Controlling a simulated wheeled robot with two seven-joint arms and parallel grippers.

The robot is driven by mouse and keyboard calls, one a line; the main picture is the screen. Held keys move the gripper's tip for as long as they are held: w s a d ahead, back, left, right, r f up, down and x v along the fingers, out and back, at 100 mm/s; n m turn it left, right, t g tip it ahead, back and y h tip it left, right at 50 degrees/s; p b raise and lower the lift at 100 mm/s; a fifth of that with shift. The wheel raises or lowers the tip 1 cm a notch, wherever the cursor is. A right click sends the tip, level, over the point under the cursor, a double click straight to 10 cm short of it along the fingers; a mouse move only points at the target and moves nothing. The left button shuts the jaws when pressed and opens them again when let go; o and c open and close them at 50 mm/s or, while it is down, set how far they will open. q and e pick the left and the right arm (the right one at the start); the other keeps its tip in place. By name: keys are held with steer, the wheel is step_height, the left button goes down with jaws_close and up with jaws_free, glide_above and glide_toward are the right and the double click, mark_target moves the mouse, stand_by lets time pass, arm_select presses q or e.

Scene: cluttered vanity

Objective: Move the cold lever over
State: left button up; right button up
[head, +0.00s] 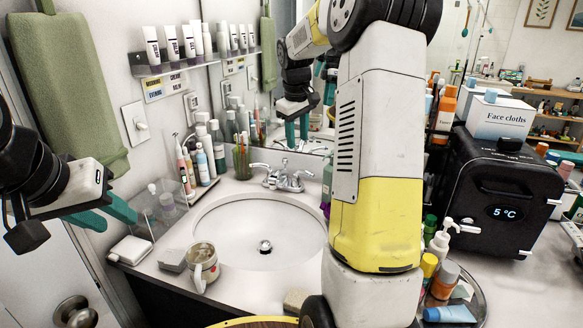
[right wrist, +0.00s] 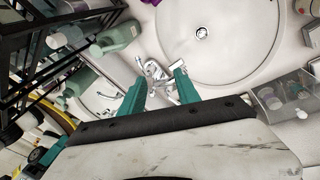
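The chrome faucet (head: 283,178) stands behind the round basin, with a left lever (head: 258,167) and a right lever (head: 306,173). No hot or cold marking is readable. My right gripper (head: 297,132) hangs above the faucet, teal fingers pointing down, apart and empty. In the right wrist view, the faucet (right wrist: 152,70) shows near and between the fingertips (right wrist: 160,76); the fingers hide part of it, and I cannot tell whether they touch it. My left gripper (head: 114,216) is at the far left, open and empty, away from the faucet.
The mirror behind the faucet reflects my arm. A cup with brushes (head: 242,160) and bottles (head: 203,160) stand left of the faucet, a green bottle (head: 327,182) right. A mug (head: 203,265) sits at the basin's front left. The basin (head: 230,232) is empty.

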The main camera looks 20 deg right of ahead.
steer(key=n+g, duration=0.1)
glide_toward(309, 173)
steer(key=shift+h, duration=0.3)
steer(key=x, duration=0.8)
steer(key=shift+w+a+f, duration=0.1)
steer(key=shift+w+f, duration=0.05)
steer(key=shift+f, duration=0.15)
jaws_close()
stand_by(0.6)
